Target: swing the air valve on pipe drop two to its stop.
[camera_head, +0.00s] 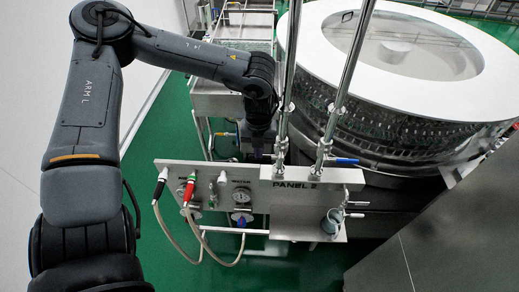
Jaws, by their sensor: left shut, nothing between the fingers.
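Two shiny vertical pipe drops come down to the panel marked "PANEL 2" (297,184): a left pipe (290,72) and a right pipe (350,67). A blue valve handle (343,161) sticks out to the right at the foot of the right pipe. No number for either pipe is readable. My left gripper (257,153) points down just left of the left pipe's lower end, above the panel's top edge. It is shut and empty. Whether it touches the pipe or a handle there cannot be told. My right gripper is out of view.
The panel carries gauges (241,195), red and black hose fittings with looping hoses (192,238), and a grey cup (332,221). A large round steel washer (400,105) stands behind at right. A metal rack (217,99) stands behind my left arm. Green floor is open at left.

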